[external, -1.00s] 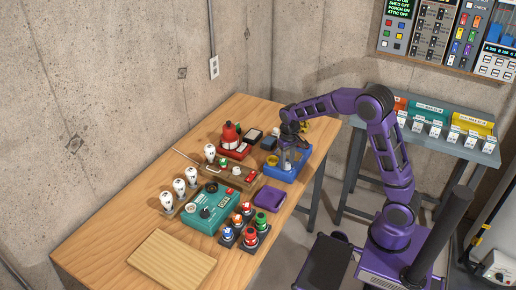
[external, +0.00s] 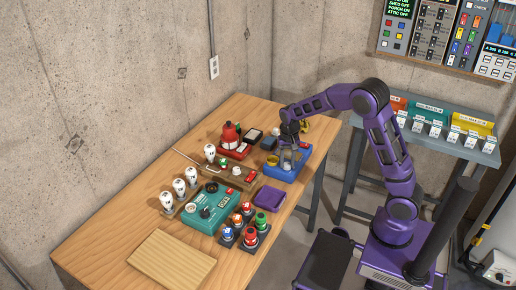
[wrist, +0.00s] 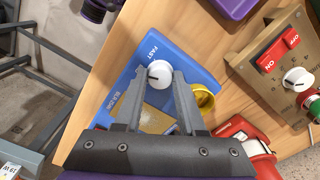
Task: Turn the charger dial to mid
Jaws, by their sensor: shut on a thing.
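The blue charger (external: 284,176) sits near the table's far right edge in the external view. In the wrist view the charger (wrist: 196,66) shows a round white dial (wrist: 160,68) with a small dark pointer mark, which points roughly left. A FAST label is printed beside the dial on its upper-left side; another label lower left is too small to read surely. My gripper (wrist: 159,76) is shut on the dial, one finger on each side of it. In the external view my gripper (external: 290,148) is above the charger and hides the dial.
A yellow round part (wrist: 204,97) is close beside my right finger in the wrist view. A purple block (external: 270,198) lies in front. The table's edge is close by.

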